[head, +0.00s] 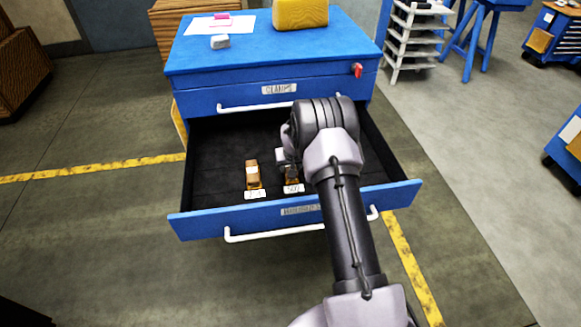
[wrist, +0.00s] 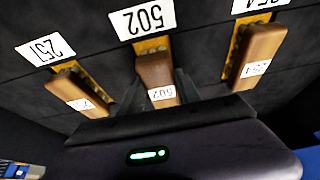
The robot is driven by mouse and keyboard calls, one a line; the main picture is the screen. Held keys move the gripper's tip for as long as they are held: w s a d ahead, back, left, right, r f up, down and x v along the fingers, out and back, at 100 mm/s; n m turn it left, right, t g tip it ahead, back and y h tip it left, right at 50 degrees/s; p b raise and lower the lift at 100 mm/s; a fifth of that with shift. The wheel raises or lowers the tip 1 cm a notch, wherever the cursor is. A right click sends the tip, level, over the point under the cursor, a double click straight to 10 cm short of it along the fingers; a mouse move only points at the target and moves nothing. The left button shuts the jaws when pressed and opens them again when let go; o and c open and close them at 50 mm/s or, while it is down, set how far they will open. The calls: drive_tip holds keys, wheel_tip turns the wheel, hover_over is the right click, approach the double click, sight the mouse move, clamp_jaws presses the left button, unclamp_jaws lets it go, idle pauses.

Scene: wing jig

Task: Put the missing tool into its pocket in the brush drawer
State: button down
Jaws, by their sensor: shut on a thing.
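My gripper (wrist: 158,88) is shut on the middle brown wooden brush (wrist: 155,70), which carries a white tag 502. The brush lines up with the yellow pocket (wrist: 152,45) by the drawer label 502 (wrist: 143,18). Its far end overlaps the pocket; I cannot tell whether it is fully seated. In the head view my gripper (head: 285,160) is inside the open brush drawer (head: 225,160), mostly hidden by my arm. A brush tagged 254 (wrist: 260,50) lies on one side, and a brush by label 251 (wrist: 80,90) on the other.
The blue cabinet (head: 195,95) has its lower drawer pulled out; the drawer above is shut. On top are a yellow block (head: 300,12), white paper (head: 205,27), a pink item (head: 221,18) and a small white object (head: 220,42). The drawer's left part is bare.

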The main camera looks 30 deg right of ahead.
drive_tip(key=shift+f, duration=0.2)
drive_tip(key=c, duration=0.8)
unclamp_jaws()
drive_tip(key=shift+o, duration=0.2)
